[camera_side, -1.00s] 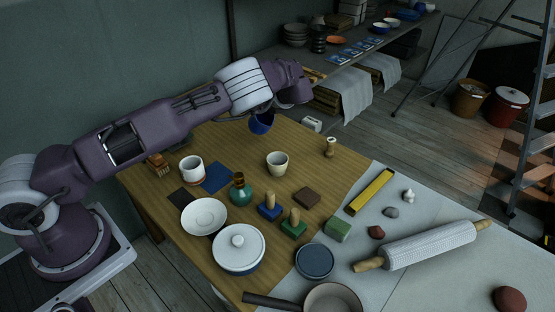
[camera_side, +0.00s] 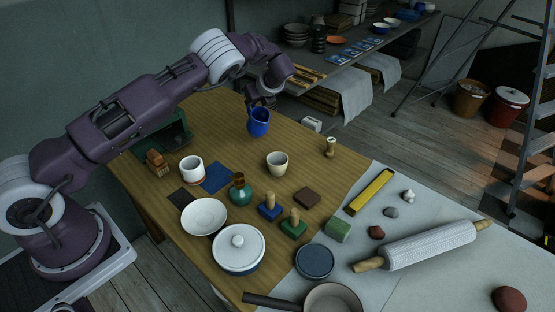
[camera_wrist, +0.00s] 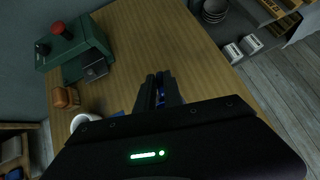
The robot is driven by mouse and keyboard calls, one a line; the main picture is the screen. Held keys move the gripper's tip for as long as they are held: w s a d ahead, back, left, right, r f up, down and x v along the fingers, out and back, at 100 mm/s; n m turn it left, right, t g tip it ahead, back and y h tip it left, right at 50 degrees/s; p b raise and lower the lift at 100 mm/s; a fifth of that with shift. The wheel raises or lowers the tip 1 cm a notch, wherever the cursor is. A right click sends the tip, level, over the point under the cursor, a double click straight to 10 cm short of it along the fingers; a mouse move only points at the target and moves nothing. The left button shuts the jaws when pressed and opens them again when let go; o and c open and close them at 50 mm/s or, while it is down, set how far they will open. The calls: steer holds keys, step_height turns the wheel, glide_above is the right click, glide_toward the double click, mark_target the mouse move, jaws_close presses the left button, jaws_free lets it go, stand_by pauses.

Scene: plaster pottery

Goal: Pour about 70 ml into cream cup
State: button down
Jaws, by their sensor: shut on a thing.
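The cream cup (camera_side: 277,163) stands upright on the wooden table, right of its middle in the side view. My gripper (camera_side: 262,104) is shut on a blue cup (camera_side: 258,123), held up behind and left of the cream cup. The blue cup looks close to upright, and I cannot see its contents. In the wrist view my gripper's fingers (camera_wrist: 158,92) point away from the camera, with only a sliver of blue between them. I do not make out the cream cup in the wrist view.
Bare table surrounds the cream cup.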

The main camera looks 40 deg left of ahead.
steer(key=a+f+h, duration=0.1)
steer(key=w+a+f+h, duration=0.1)
steer(key=a+h, duration=0.1)
steer(key=shift+f+g, duration=0.15)
steer(key=shift+g, duration=0.25)
steer(key=shift+a+f+h, duration=0.4)
steer(key=shift+f+h, duration=0.1)
steer(key=shift+h, duration=0.1)
stand_by(0.6)
